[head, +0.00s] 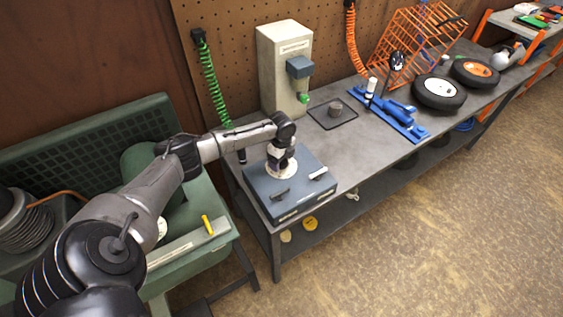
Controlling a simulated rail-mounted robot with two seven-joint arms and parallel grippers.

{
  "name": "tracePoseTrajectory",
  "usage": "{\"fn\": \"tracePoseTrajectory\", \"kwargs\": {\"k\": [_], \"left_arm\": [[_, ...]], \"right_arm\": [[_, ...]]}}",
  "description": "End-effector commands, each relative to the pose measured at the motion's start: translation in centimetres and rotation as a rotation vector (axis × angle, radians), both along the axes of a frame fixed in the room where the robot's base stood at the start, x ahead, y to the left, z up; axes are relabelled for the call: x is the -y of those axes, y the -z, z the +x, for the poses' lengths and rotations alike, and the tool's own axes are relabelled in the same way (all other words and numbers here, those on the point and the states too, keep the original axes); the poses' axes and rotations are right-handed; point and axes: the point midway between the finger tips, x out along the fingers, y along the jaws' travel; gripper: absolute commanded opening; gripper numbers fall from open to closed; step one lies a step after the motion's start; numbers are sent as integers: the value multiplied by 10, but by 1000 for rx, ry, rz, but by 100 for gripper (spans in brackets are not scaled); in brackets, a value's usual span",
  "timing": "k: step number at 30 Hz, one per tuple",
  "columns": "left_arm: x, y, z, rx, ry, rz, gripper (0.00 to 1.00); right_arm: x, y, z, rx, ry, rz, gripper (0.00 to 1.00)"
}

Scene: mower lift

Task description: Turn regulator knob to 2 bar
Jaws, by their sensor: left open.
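My left gripper (281,167) points down over the top of a blue-grey box (306,187) at the near left end of the grey workbench. It is open; its fingertips are small and partly hidden, so I cannot tell whether they touch anything. A pale round disc (289,174) shows around the gripper on the box top. I cannot make out a regulator knob or a 2 bar mark; the gripper covers the middle of the box top. My right gripper is not in view.
Behind the box stand a beige dispenser (285,57) and a green coiled hose (210,84). A dark tray (348,117), blue tools (397,120), wheels (438,92) and an orange wire rack (402,45) lie to the right. Green machinery (190,250) with a yellow handle (207,225) is at left.

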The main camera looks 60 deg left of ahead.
Motion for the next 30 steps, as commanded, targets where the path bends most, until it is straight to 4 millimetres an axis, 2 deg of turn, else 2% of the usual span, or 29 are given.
{"fn": "tracePoseTrajectory", "kwargs": {"k": [6,16,30], "left_arm": [[0,12,0,1,0,0,78],[0,13,0,1,0,0,78],[0,13,0,1,0,0,33]], "right_arm": [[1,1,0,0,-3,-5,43],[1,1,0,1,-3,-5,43],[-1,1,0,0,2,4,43]]}}
